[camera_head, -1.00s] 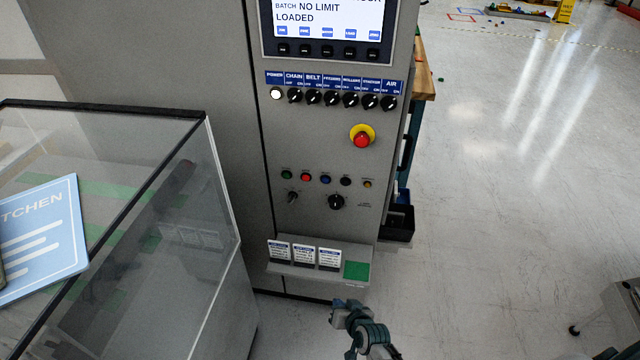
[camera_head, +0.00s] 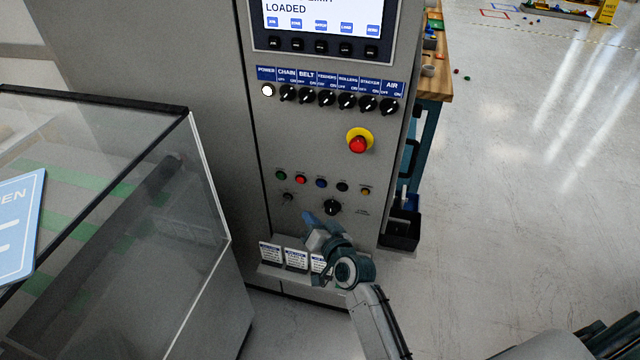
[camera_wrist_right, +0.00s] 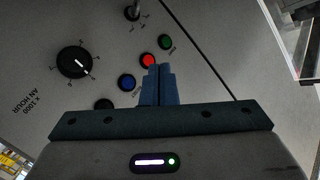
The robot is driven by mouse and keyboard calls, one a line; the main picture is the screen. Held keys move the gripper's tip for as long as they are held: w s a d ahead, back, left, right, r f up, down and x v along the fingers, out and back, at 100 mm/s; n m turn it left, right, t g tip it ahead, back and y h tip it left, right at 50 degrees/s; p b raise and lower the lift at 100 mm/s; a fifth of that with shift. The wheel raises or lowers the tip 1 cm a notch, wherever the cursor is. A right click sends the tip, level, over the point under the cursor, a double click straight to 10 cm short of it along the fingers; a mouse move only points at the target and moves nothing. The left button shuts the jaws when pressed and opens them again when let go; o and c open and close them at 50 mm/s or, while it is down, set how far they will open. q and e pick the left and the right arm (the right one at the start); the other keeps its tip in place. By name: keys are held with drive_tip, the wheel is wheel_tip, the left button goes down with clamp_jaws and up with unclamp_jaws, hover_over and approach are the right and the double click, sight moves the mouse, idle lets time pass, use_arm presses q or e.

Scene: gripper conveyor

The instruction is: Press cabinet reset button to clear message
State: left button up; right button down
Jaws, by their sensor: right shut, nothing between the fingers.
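The grey control cabinet (camera_head: 225,120) stands ahead with a row of small buttons: green (camera_head: 281,175), red (camera_head: 300,179), blue (camera_head: 321,183), black (camera_head: 342,187) and amber (camera_head: 365,191). Their labels are too small to read, so I cannot tell which is reset. The screen (camera_head: 325,18) shows "LOADED", its top cut off. My right gripper (camera_head: 309,218) is shut and empty, just below the button row. In the right wrist view, its blue fingers (camera_wrist_right: 160,70) point at the panel beside the red button (camera_wrist_right: 148,60) and blue button (camera_wrist_right: 127,82); I see no contact.
A red emergency stop (camera_head: 358,144) on a yellow base and a row of black switches (camera_head: 326,98) sit above the buttons. A black rotary knob (camera_head: 332,207) is close to the gripper. A glass-sided enclosure (camera_head: 130,200) stands at left. The floor at right is largely clear.

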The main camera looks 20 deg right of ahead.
sight(321, 184)
drive_tip(key=w+d, duration=0.1)
drive_tip(key=w, duration=0.1)
drive_tip(key=w+d+b, duration=0.1)
drive_tip(key=w+d, duration=0.1)
drive_tip(key=w, duration=0.1)
drive_tip(key=w+d, duration=0.2)
drive_tip(key=shift+w+b, duration=0.15)
drive_tip(key=shift+b, duration=0.2)
idle(0.9)
drive_tip(key=shift+w+d, duration=0.1)
idle(1.0)
drive_tip(key=shift+w+d, duration=0.15)
drive_tip(key=shift+w, duration=0.1)
